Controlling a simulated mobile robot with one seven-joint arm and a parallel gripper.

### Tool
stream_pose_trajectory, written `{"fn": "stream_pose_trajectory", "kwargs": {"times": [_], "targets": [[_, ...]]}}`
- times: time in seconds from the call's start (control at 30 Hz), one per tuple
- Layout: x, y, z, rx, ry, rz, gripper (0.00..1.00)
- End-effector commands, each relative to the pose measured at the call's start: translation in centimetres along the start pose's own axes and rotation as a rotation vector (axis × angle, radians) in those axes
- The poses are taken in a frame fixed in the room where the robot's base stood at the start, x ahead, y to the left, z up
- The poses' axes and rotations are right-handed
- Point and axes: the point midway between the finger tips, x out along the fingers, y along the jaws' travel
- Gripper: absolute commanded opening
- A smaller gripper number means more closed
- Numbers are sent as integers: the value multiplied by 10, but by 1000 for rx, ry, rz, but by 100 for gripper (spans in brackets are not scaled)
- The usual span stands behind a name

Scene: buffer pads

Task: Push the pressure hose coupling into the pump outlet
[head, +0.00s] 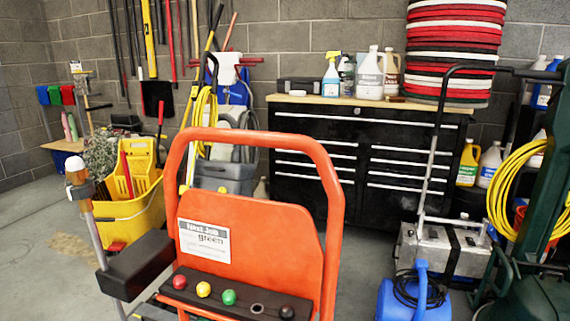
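My gripper is not in view. An orange machine with a tubular handle (331,190) stands close in front of me. It looks like a pressure washer, with a white label (204,241) on its orange panel (265,235). A dark strip (243,298) below the panel holds red, yellow, green and black round-topped pieces and a dark ring-shaped socket (257,308). I cannot make out the hose coupling or the pump outlet; the machine's lower part is cut off by the bottom edge.
A grey pole with an orange and white top (78,178) and a dark box (137,265) stand at the machine's left. A yellow mop bucket (130,218) is behind them. A black cabinet (318,213) backs the scene. A blue machine (400,302) and metal unit (440,250) stand right.

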Motion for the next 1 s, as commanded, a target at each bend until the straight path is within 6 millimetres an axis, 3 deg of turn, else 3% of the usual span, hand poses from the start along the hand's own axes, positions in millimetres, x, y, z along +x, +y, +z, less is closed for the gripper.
{"fn": "stream_pose_trajectory", "kwargs": {"times": [0.17, 0.2, 0.53, 1.0], "targets": [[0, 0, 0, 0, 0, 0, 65], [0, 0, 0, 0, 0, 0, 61], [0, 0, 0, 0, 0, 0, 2], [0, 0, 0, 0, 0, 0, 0]]}}
